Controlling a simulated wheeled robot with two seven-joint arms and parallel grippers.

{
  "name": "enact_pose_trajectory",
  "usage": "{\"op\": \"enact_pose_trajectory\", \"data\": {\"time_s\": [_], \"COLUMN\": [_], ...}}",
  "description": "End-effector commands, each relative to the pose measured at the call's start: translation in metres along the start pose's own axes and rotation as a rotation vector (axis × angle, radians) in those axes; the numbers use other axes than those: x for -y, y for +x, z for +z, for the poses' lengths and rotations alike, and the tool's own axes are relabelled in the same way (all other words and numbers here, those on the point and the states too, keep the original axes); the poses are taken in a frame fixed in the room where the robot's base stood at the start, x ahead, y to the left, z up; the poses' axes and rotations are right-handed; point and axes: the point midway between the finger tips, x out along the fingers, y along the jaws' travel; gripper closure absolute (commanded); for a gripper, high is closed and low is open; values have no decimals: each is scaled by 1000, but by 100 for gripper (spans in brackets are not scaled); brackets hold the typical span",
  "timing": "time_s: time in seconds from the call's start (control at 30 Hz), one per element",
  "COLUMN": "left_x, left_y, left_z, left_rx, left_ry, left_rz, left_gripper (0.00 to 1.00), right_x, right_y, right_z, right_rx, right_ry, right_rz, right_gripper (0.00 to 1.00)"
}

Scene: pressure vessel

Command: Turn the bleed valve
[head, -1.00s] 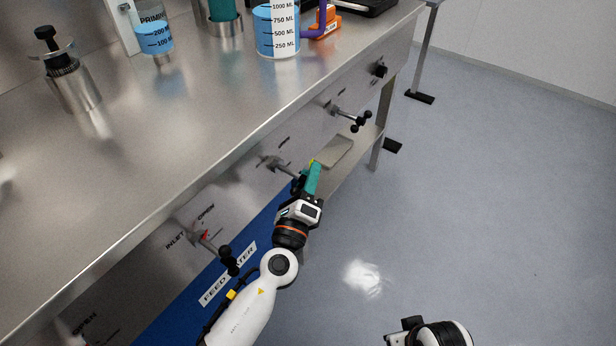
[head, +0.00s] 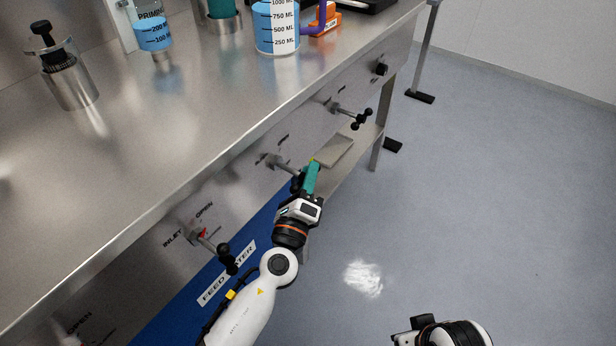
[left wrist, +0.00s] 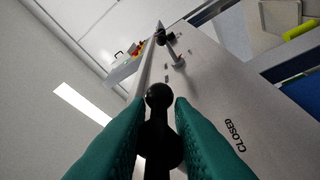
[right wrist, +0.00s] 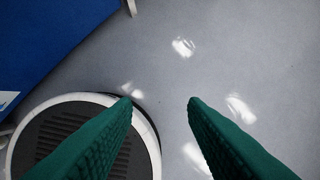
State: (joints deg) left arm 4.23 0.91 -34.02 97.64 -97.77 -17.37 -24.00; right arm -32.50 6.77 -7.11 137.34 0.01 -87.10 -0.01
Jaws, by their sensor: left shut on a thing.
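Several valves with black ball-ended handles stick out of the bench's front panel. My left gripper (head: 309,178) is at the middle valve (head: 283,166), whose label I cannot read. In the left wrist view its green fingers are shut on the black ball-ended handle (left wrist: 160,130), one finger on each side. In the head view the fingers hide most of this handle. My right gripper (right wrist: 160,105) is open and empty over the floor; only part of its wrist shows in the head view, at the bottom.
The inlet valve (head: 214,246) is nearer on the panel, and another valve (head: 350,114) is farther along. A black knob (head: 381,68) sits near the far end. A beaker of blue liquid (head: 277,32) stands on the bench top. The floor to the right is clear.

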Motion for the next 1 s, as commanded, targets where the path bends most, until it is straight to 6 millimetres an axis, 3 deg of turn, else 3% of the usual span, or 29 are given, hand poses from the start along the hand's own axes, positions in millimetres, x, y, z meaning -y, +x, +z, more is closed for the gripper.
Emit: {"op": "enact_pose_trajectory", "data": {"time_s": [0.27, 0.93, 1.0], "left_x": [-1, -1, -1], "left_y": [0, 1, 1], "left_z": [-1, -2, -2], "left_rx": [-11, -34, -38], "left_ry": [-1, -13, -15], "left_rz": [11, 39, 45], "left_gripper": [100, 100, 100], "right_x": [1, 0, -1], "right_y": [-19, -2, 2], "right_z": [-1, -7, 2], "right_rx": [11, 8, 57], "right_ry": [1, 1, 0], "right_rz": [-2, -3, 0], "right_gripper": [61, 61, 61]}}
